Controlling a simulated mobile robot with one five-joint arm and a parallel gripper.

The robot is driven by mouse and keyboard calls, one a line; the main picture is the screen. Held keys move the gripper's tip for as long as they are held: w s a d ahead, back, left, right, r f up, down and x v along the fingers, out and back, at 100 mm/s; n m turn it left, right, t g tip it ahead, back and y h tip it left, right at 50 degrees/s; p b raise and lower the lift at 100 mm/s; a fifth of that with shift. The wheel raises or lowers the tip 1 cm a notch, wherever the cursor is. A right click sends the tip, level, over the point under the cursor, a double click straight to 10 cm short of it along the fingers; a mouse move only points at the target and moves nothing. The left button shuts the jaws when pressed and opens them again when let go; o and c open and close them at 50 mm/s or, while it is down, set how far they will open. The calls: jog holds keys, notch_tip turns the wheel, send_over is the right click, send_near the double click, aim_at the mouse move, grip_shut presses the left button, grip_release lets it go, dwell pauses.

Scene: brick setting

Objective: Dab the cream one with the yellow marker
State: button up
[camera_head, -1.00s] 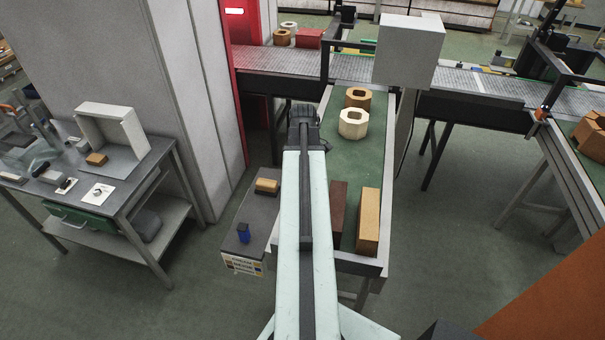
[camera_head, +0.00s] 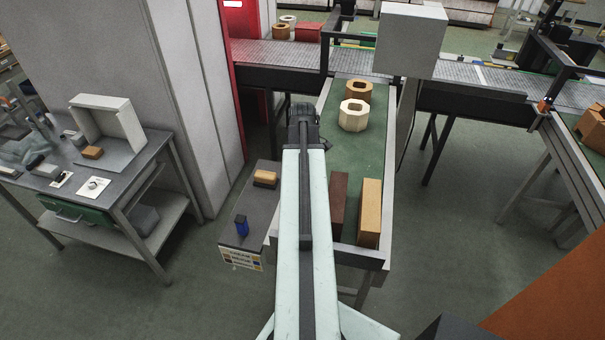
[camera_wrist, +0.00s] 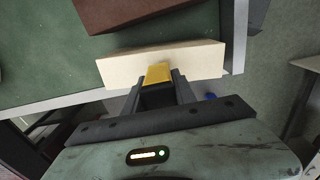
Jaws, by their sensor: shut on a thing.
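My gripper (camera_wrist: 158,84) is shut on the yellow marker (camera_wrist: 158,73), which shows as a short yellow piece between the fingers in the wrist view. A long cream brick (camera_wrist: 200,60) lies just ahead of the fingers near the edge of the green-lined tray. The marker overlaps the brick's near side in the picture; I cannot tell whether they touch. A dark red-brown brick (camera_wrist: 130,12) lies beyond it. In the head view my arm hides the cream brick and the fingers. A cream octagonal ring (camera_head: 353,115) stands farther up the tray (camera_head: 338,148).
A brown ring (camera_head: 357,91), the red-brown brick (camera_head: 338,200) and a tan brick (camera_head: 369,212) share the tray. Left of my arm, a dark stand (camera_head: 258,207) holds a blue marker (camera_head: 241,226) and a tan block (camera_head: 265,178). A grey box (camera_head: 410,38) overhangs the tray's right side.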

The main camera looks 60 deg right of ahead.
jog(key=shift+f+b, duration=0.55)
dwell(1.3)
notch_tip(320, 180, up, 7)
jog(key=p, duration=0.7)
jog(key=shift+r, duration=0.15)
